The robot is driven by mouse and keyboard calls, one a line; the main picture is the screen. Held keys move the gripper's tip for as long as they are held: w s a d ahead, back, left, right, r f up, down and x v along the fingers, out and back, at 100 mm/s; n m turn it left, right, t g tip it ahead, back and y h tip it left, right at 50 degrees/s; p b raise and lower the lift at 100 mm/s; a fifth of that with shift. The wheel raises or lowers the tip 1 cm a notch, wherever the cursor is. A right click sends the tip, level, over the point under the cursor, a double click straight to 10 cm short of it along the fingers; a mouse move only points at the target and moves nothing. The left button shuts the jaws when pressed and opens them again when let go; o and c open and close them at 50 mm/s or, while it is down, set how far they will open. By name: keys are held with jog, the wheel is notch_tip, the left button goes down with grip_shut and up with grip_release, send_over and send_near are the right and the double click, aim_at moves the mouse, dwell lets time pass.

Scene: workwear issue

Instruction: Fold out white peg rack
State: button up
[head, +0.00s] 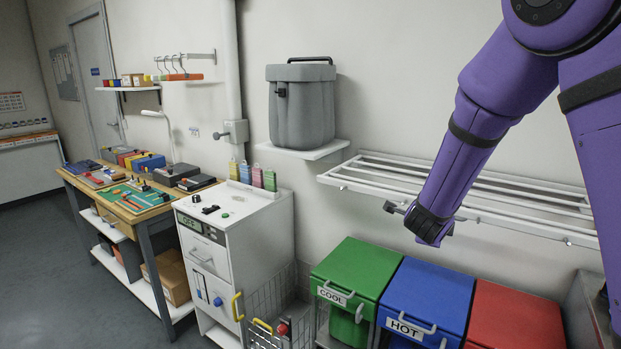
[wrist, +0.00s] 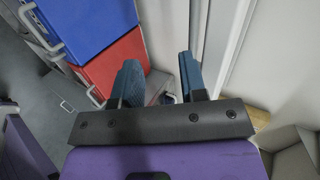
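The white peg rack (head: 500,190) is a long frame of parallel white bars on the wall at the right of the head view, above the bins. It appears to stand out from the wall, but its exact angle is hard to tell. Small peg-like tips show along its front edge. My purple arm crosses in front of its middle and hides part of it. In the wrist view my gripper (wrist: 160,85) is open, with its two blue-grey fingers apart and nothing seen held between them. In the head view its fingers are largely hidden by my wrist, close to the rack's front bar; contact cannot be told.
Green (head: 358,268), blue (head: 428,292) and red (head: 515,315) bins stand below the rack. A grey lidded container (head: 302,105) sits on a wall shelf to its left. A white cabinet (head: 235,240) and a workbench (head: 140,205) stand further left. Open floor lies at lower left.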

jog(key=s+a+r+n+g+y, duration=0.1)
jog(key=s+a+r+n+y, duration=0.3)
jog(key=s+r+n+y, duration=0.65)
jog(key=s+d+r+n+g+h, duration=0.1)
jog(key=s+n, duration=0.3)
jog(key=s, duration=0.4)
jog(key=s+d+r+n+g+h, duration=0.1)
jog(key=s+r+n, duration=0.3)
jog(key=s, duration=0.5)
jog(key=s+d+r+n+g+h, duration=0.1)
jog(key=s+d+r+n+h, duration=0.1)
jog(key=s+n, duration=0.3)
jog(key=s, duration=0.3)
jog(key=shift+s+d+r+g+h, duration=0.15)
jog(key=shift+s+r+g+h, duration=0.05)
jog(key=shift+s+g+h, duration=0.2)
